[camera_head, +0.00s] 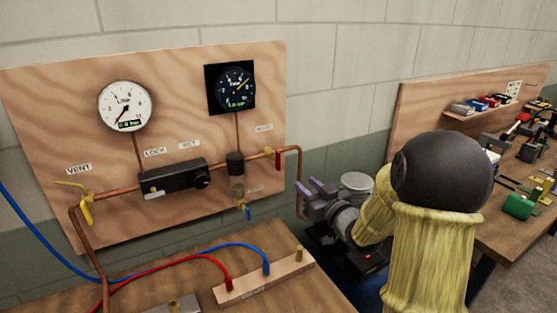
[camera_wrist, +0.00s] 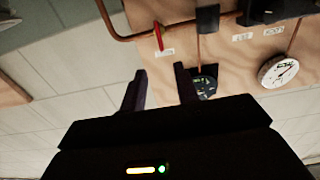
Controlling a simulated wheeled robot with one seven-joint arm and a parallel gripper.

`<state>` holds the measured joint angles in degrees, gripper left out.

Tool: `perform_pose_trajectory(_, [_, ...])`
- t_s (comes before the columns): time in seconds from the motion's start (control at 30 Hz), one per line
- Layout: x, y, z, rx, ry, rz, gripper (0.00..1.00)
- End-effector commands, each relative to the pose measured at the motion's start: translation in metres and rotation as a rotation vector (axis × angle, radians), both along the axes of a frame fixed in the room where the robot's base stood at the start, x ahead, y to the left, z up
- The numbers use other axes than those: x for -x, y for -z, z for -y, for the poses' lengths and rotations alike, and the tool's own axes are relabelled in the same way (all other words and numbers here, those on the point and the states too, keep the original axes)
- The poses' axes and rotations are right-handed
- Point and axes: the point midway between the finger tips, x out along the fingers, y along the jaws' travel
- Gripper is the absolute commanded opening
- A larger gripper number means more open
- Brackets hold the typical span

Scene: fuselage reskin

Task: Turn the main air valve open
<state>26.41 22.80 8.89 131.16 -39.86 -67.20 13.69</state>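The valve with a red handle (camera_head: 277,159) sits at the right end of the copper pipe on the wooden panel. Its handle hangs down, crosswise to the pipe. A small label above it is too blurred to read. In the wrist view, which is upside down, the red handle (camera_wrist: 158,38) shows beyond the fingertips. My gripper (camera_head: 311,188) is open and empty, apart from the panel, to the right of and lower than the valve. Its two fingers (camera_wrist: 160,82) show with a clear gap between them in the wrist view.
The panel (camera_head: 180,75) bears a white gauge (camera_head: 125,106), a dark gauge (camera_head: 231,87), a black lockout box (camera_head: 173,177), a filter bowl (camera_head: 236,178) and a yellow vent valve (camera_head: 86,209). The pipe bends down at the right (camera_head: 301,175). Hoses (camera_head: 210,249) cross the bench below.

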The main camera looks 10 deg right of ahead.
Motion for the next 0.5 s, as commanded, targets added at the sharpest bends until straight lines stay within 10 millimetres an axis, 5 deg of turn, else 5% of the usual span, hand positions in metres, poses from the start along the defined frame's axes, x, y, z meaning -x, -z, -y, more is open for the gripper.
perform_pose_trajectory(0.5, [-0.08, -0.002, -0.027, -0.002, -0.002, -0.002, 0.31])
